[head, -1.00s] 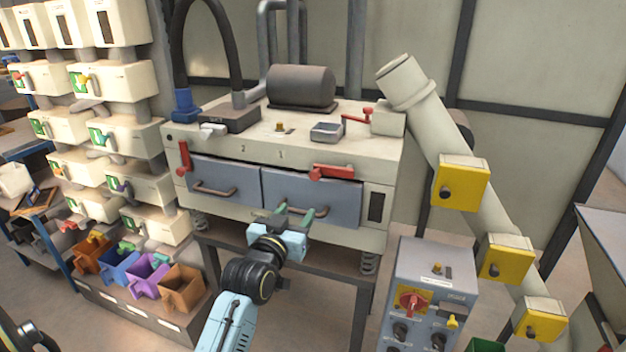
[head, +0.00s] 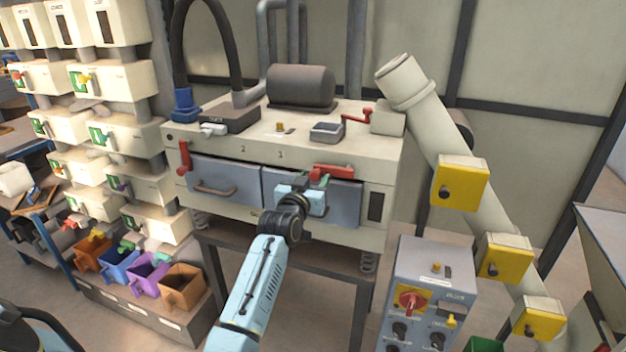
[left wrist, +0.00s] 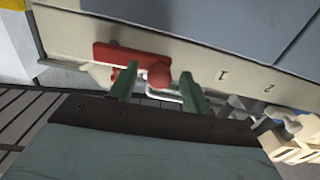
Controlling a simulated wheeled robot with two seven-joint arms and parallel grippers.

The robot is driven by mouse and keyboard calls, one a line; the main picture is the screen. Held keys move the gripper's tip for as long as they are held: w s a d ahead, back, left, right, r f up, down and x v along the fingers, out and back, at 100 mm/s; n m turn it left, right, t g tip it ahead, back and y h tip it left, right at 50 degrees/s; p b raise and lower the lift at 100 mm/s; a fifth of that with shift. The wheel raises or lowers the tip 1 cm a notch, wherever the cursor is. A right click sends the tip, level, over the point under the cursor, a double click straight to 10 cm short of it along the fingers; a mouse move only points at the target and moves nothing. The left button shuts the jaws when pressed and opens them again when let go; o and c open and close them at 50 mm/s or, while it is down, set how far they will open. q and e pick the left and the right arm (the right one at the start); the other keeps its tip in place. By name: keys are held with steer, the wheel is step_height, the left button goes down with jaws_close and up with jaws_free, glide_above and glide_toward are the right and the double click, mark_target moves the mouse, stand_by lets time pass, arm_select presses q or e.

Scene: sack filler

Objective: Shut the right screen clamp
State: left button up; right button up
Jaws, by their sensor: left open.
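The right screen clamp (head: 334,171) is a red lever lying level across the top edge of the right grey screen drawer (head: 345,195) on the cream machine. Its red bar (left wrist: 125,56) and round knob (left wrist: 160,75) also show in the left wrist view. My left gripper (head: 312,180) is at this clamp, in front of its left part. Its two green fingers are apart, one on each side of the knob in the left wrist view; whether they touch it I cannot tell. My right gripper is not in view.
The left red clamp (head: 184,157) stands upright beside the left grey drawer (head: 225,182). A red-handled crank (head: 358,117) is on the machine's top. A grey control box (head: 430,285) and a slanted pipe with yellow boxes (head: 460,183) stand at the right.

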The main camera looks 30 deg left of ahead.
arm_select(q)
steer(key=shift+w, duration=0.2)
jaws_close()
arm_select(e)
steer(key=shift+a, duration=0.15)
